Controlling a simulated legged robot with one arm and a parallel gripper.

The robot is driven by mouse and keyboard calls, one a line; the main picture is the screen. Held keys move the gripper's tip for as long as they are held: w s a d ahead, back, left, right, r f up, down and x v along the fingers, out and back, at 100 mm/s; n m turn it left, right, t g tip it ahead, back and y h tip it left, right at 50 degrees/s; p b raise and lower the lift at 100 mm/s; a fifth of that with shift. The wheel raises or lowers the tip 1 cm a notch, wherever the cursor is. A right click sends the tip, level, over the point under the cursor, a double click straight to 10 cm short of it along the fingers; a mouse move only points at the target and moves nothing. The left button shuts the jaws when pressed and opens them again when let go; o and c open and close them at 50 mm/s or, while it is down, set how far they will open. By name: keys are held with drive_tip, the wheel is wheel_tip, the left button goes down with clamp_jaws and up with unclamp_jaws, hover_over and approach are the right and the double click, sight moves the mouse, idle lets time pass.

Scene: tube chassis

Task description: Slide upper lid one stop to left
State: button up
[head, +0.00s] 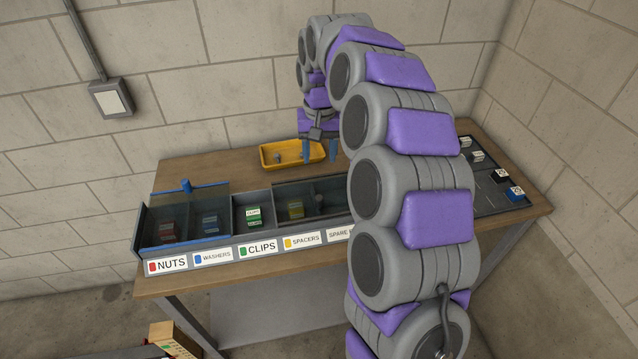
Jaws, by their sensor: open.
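The parts box (142,234) has a row of compartments labelled nuts, washers, clips, spacers and a partly hidden spare one. A clear lid with a blue frame and blue knob (186,185) covers the nuts and washers compartments at the left end. A dark-framed clear lid (283,184) covers the spacers and spare compartments. The clips compartment between them is uncovered. I cannot tell which lid rides higher. My gripper (319,151) is open and empty, pointing down behind the box by the yellow tray's right end, apart from both lids. My arm hides the box's right end.
A yellow tray (267,164) holding a small grey part stands behind the box. A dark panel (492,199) with white and blue blocks lies at the table's right. The wooden table top (190,168) is clear at the back left. Block walls stand behind and right.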

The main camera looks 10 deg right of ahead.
sight(319, 197)
drive_tip(key=f+b, duration=0.1)
drive_tip(key=f, duration=0.5)
drive_tip(key=w+f+b, duration=0.1)
drive_tip(key=f, duration=0.4)
drive_tip(key=f+b, duration=0.1)
drive_tip(key=f, duration=0.5)
drive_tip(key=shift+w+f, duration=0.3)
drive_tip(key=shift+d, duration=0.1)
drive_tip(key=shift+c, duration=0.4)
clamp_jaws()
